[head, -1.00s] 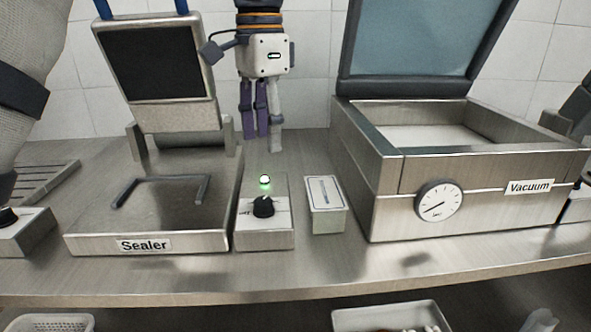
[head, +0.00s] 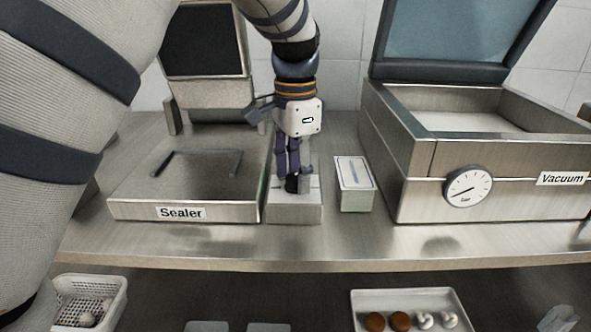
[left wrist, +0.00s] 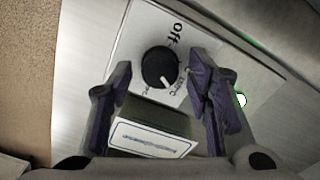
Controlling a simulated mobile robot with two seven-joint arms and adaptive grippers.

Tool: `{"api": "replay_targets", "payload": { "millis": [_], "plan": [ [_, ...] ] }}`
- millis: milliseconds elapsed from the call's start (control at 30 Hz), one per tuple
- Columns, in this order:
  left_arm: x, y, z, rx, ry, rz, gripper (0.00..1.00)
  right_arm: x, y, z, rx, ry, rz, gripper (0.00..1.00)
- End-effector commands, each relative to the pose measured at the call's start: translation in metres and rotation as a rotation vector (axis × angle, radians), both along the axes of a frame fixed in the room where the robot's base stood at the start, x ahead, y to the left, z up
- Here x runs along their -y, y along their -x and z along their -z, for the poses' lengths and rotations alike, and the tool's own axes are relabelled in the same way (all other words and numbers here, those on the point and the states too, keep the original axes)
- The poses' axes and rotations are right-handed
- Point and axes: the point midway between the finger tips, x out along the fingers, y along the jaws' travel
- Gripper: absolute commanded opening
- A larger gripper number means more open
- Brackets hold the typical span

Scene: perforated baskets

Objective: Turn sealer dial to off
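The black sealer dial (left wrist: 158,67) sits on a small steel control box (head: 300,212) to the right of the sealer (head: 182,212). In the left wrist view the "Off" label (left wrist: 179,34) is beyond the dial, and the dial's white mark points away from it, toward the near right. My left gripper (head: 292,182) is over the box, pointing down. Its purple-padded fingers (left wrist: 160,87) are open, one on each side of the dial; whether they touch it cannot be told. In the head view the gripper mostly hides the dial. My right gripper is not in view.
A green light (left wrist: 241,99) glows beside the right finger. A small white-topped box (head: 354,183) stands just right of the control box, with the vacuum machine (head: 420,207) beyond. A white basket (head: 117,306) and a white tray (head: 362,312) are below the counter.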

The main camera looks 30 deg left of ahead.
Motion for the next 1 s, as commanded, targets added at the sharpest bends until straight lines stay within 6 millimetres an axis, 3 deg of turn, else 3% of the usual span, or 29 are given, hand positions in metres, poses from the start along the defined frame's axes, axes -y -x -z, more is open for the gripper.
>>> {"api": "replay_targets", "payload": {
  "millis": [33, 167, 567, 1000],
  "plan": [
    [0.0, 0.0, 0.0, 0.0, 0.0, 0.0, 0.3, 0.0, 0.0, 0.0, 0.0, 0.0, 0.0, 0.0],
    [0.0, 0.0, 0.0, 0.0, 0.0, 0.0, 0.0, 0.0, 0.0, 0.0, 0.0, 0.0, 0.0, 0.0],
    [0.0, 0.0, -0.001, 0.0, 0.001, -0.059, 0.0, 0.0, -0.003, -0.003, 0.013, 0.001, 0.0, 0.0],
    [0.0, 0.0, -0.001, 0.0, 0.002, -0.42, 0.0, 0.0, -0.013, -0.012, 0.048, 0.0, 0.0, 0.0]
  ]
}}
